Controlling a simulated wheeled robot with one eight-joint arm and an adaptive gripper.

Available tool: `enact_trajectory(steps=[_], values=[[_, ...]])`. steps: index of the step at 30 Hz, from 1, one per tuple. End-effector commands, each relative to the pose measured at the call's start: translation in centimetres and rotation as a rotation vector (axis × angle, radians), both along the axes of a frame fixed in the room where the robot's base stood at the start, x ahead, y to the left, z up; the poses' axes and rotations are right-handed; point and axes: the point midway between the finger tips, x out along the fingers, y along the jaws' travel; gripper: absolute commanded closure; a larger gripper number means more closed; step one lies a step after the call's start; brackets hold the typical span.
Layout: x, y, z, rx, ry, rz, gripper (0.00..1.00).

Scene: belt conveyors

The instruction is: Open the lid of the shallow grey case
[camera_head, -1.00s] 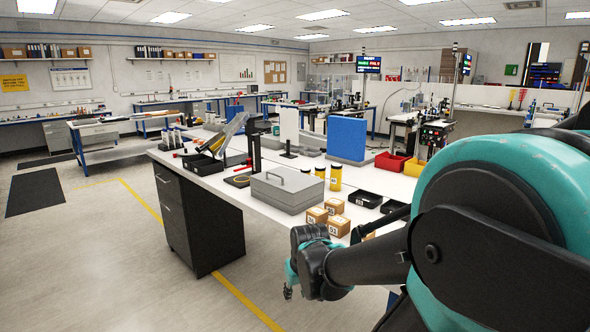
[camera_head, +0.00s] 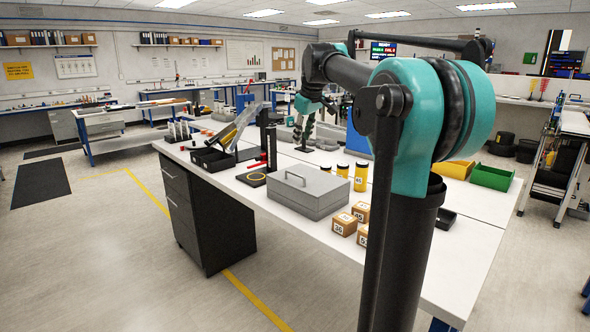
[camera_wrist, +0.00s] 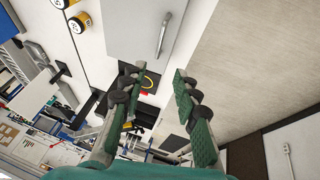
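The shallow grey case (camera_head: 302,202) sits on the white table with its lid shut. A thin grey handle (camera_head: 295,178) shows on the lid. In the wrist view the lid (camera_wrist: 125,32) fills the top middle, with the handle (camera_wrist: 163,35) near its right side. My gripper (camera_head: 304,140) points down, above and behind the case in the head view, and does not touch it. In the wrist view my gripper (camera_wrist: 158,80) has its two green-padded fingers spread apart with nothing held between them.
Two yellow jars (camera_head: 360,177) stand behind the case at right. Small numbered boxes (camera_head: 343,224) sit in front right. A dark upright stand (camera_head: 267,145) with a ring at its foot is at back left. Green bin (camera_head: 491,178) is at far right.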

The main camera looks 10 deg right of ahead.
Motion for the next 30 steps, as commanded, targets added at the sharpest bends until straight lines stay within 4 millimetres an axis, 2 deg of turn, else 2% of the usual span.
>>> enact_trajectory(steps=[21, 30], values=[[5.6, 1.0, -12.3, 0.0, 0.0, -0.002, 0.69], [6.7, 1.2, -14.7, 0.0, 0.0, -0.002, 0.69]])
